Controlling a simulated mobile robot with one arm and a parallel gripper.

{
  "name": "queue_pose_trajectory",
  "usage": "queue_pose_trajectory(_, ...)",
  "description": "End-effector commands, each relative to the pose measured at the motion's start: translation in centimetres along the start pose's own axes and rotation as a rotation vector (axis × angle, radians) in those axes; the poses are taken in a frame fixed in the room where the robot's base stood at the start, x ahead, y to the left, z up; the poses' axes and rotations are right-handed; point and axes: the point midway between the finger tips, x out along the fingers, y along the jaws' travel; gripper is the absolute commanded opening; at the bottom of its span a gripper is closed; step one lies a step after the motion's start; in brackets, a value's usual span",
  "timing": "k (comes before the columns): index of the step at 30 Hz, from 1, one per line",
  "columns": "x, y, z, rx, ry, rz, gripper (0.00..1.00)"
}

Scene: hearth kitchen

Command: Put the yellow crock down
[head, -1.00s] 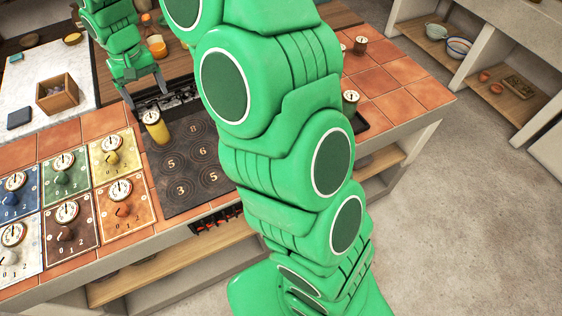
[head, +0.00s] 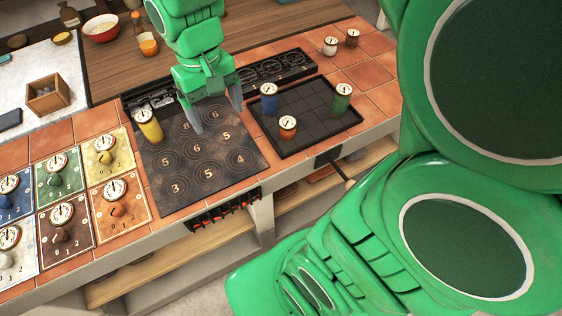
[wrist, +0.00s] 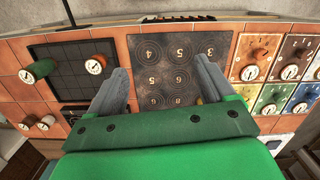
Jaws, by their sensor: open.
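The yellow crock (head: 148,125), a small cylinder with a dial on its lid, stands upright at the back left of the dark numbered hob plate (head: 200,185). My gripper (head: 217,118) is open and empty above the back right part of the plate, to the right of the crock and apart from it. In the wrist view my gripper (wrist: 162,85) shows its two fingers spread over the plate (wrist: 180,45), with nothing between them. Only a sliver of yellow shows there beside the right finger, so the crock is mostly hidden.
A black gridded tray (head: 305,112) right of the plate bears a blue crock (head: 269,101), a green crock (head: 342,101) and an orange crock (head: 287,128). Coloured dial panels (head: 103,160) lie to the left. A white crock (head: 330,47) and a brown crock (head: 352,38) stand at the back right.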

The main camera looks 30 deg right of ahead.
Motion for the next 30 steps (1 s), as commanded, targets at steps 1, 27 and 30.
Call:
queue_pose_trajectory(1,0.0,0.5,1.4,0.01,0.0,0.002,0.82)
queue_pose_trajectory(27,3.4,3.3,16.2,0.15,-0.064,0.001,0.82)
queue_pose_trajectory(30,3.5,3.3,16.2,0.149,-0.066,0.0,0.82)
